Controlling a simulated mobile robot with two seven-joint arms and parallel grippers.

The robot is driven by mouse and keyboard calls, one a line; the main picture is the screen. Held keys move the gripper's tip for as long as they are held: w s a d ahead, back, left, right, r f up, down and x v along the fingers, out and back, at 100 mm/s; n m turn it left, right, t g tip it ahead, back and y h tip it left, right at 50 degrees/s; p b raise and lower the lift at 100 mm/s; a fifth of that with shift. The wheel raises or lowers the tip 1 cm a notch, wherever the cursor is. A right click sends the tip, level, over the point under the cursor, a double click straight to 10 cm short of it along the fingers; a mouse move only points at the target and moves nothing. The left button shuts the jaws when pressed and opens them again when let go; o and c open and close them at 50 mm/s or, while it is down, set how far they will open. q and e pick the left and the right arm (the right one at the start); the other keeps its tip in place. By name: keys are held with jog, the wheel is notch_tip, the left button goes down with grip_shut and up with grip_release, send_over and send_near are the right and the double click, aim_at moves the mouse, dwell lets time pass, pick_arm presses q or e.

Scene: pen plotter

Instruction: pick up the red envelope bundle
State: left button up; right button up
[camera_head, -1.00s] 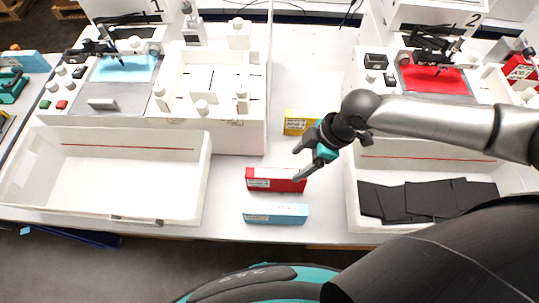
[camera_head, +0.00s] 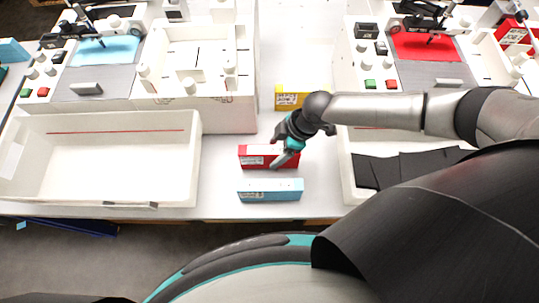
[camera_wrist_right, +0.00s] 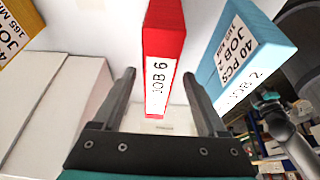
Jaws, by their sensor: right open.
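The red envelope bundle (camera_head: 256,157) stands on the white table between the two trays, with a white label on its front. In the right wrist view the red bundle (camera_wrist_right: 160,60) lies between the finger lines, its label reading JOB 6. My right gripper (camera_head: 279,157) is at the bundle's right end in the head view. Its fingers (camera_wrist_right: 160,88) are open, one on each side of the bundle, with gaps showing. Part of the bundle's right end is hidden by the gripper. My left gripper is not in view.
A blue bundle (camera_head: 270,190) stands just in front of the red one, close to the right gripper. A yellow bundle (camera_head: 300,97) stands behind. An empty white tray (camera_head: 100,192) is at left; another tray (camera_head: 346,180) with black sheets is at right.

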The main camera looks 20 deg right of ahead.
jog(key=shift+b+x, duration=0.3)
jog(key=shift+x, duration=1.9)
jog(key=shift+w+r, duration=0.1)
jog(key=shift+w, duration=0.05)
grip_shut()
